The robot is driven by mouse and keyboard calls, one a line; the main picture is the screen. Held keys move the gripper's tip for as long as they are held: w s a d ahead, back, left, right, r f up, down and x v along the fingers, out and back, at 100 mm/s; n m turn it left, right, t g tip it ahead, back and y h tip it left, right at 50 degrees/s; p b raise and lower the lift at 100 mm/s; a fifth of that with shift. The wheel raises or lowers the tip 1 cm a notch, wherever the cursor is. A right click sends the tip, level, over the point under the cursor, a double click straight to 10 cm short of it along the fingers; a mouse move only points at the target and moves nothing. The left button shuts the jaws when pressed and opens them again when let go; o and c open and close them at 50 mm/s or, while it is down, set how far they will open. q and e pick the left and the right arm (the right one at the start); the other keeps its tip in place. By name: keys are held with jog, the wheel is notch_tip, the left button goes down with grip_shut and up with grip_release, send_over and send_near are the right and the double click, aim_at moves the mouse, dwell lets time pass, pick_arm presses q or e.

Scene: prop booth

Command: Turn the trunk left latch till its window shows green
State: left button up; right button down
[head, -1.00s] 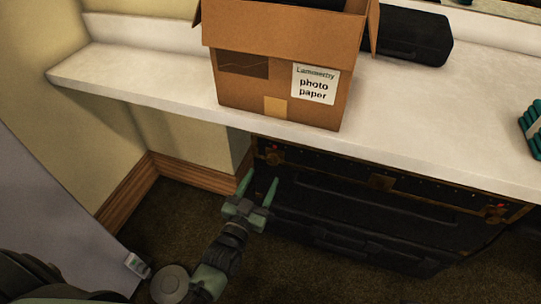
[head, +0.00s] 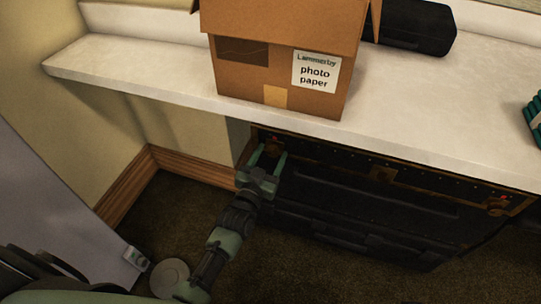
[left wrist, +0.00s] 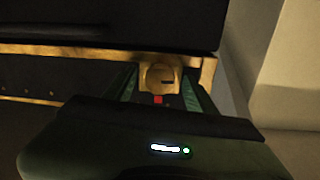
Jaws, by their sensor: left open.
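The dark trunk (head: 350,212) with brass edging stands under the white counter. Its left latch, a round brass knob (left wrist: 161,76), sits at the trunk's left end; in the head view the latch (head: 272,147) is partly covered by my gripper. The latch's small window (left wrist: 158,99) shows red. My left gripper (head: 269,158) is open, with one finger on each side of the knob; I cannot tell whether they touch it. The right latch (head: 497,208) also shows red. My right gripper is out of view.
The counter (head: 150,75) overhangs just above the trunk front. On it stand a photo paper box (head: 270,82), a black case (head: 415,28) and a teal bundle (head: 535,118). The wall is close on the left. The carpet (head: 310,270) in front is clear.

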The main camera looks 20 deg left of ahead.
pick_arm(q)
grip_shut()
